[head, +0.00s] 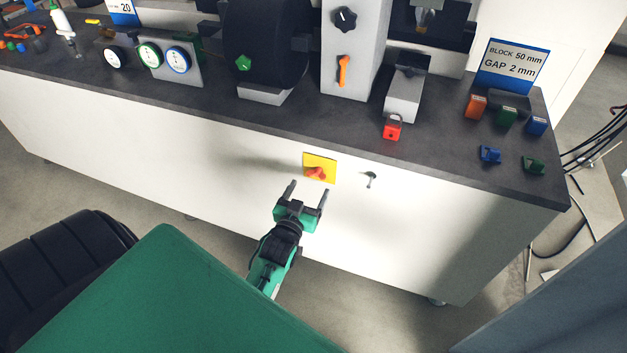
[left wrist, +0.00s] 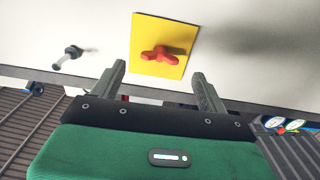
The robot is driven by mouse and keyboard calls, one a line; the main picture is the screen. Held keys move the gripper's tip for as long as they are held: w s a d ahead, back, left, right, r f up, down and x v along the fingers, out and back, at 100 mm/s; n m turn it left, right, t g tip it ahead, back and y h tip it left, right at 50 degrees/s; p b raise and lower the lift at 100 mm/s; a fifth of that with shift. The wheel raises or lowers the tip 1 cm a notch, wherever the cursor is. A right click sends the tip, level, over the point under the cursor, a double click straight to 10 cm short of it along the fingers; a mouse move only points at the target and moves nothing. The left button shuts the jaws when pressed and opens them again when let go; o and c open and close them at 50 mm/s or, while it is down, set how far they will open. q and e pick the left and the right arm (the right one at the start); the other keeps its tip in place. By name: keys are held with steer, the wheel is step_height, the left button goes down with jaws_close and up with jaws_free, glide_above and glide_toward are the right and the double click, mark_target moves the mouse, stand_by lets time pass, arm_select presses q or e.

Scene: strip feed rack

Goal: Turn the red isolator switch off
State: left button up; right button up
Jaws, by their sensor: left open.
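The red isolator switch (head: 316,173) sits on a square yellow plate (head: 320,158) on the white front panel of the bench. In the left wrist view the red knob (left wrist: 160,55) stands out from the yellow plate (left wrist: 152,26), with its handle lying roughly across the picture. My left gripper (head: 307,188) is open and empty, just in front of and slightly below the switch. In the left wrist view its fingertips (left wrist: 158,70) are spread either side of the knob, apart from it. My right gripper is in neither view.
A small dark key-like knob (head: 371,178) sticks out of the panel to the right of the plate. The dark bench top (head: 290,118) overhangs above, carrying gauges, a grey column (head: 348,75) and coloured blocks. The panel around the switch is otherwise bare.

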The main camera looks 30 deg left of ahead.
arm_select(q)
steer(key=v, duration=0.7)
steer(key=shift+s, duration=0.15)
